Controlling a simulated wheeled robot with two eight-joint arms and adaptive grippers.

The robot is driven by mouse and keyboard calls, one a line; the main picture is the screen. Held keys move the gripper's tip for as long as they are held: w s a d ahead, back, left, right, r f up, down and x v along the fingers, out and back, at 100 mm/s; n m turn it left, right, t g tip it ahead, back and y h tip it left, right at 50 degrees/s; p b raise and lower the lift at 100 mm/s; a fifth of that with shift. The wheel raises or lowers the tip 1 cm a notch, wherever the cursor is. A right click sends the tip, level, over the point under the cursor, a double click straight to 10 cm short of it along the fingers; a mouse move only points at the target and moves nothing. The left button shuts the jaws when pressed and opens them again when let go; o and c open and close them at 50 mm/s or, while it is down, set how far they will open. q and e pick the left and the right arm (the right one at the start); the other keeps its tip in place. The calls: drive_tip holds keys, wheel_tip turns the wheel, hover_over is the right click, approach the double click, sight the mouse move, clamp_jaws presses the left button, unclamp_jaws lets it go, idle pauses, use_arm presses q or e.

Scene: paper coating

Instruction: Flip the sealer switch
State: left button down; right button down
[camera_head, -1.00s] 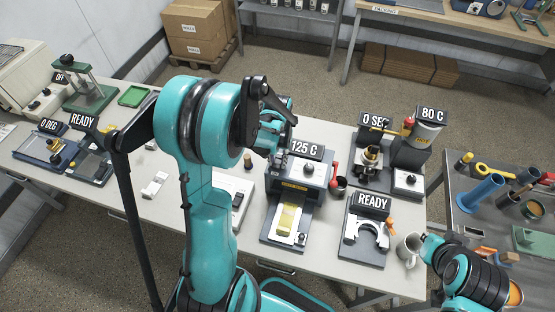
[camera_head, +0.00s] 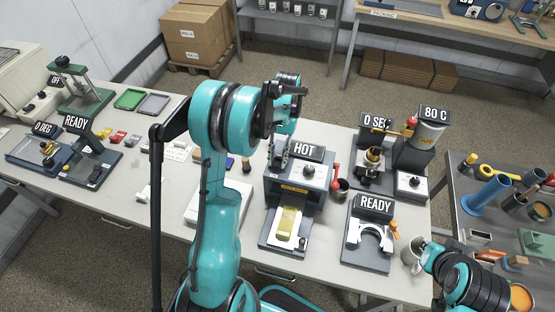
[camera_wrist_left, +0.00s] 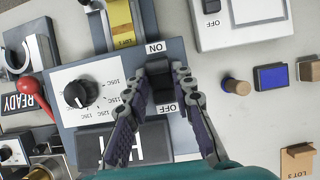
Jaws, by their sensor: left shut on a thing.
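The sealer (camera_head: 290,209) is a dark grey machine with a yellow strip and a HOT sign (camera_head: 308,152). It also shows in the left wrist view with a black dial (camera_wrist_left: 82,93) on a white temperature scale. In the head view my left gripper (camera_head: 277,155) hides the switch. Which way the switch is tipped is hard to tell. My right arm shows at the lower right, but its gripper is not clearly visible.
A READY fixture (camera_head: 368,240) and a white mug (camera_head: 412,252) stand right of the sealer. A red-handled lever (camera_head: 336,176) is at its right side.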

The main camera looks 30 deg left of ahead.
use_arm(q)
drive_tip(key=c, duration=1.3)
unclamp_jaws()
drive_tip(key=v, duration=1.2)
drive_tip(key=s+d+f+m+t+b, duration=0.1)
drive_tip(key=s+d+f+t+b, duration=0.2)
drive_tip(key=s, duration=0.3)
drive_tip(key=s+d+f+t+b, duration=0.4)
drive_tip(key=s+d+t, duration=0.1)
drive_tip(key=s+d+f+m+t+y+b, duration=0.1)
drive_tip(key=s+d+f+t+b, duration=0.2)
drive_tip(key=s, duration=0.3)
drive_tip(key=shift+s+d+f+m+t+b, duration=0.2)
drive_tip(key=shift+s+d+m+t+b, duration=0.15)
drive_tip(key=shift+d+b, duration=0.3)
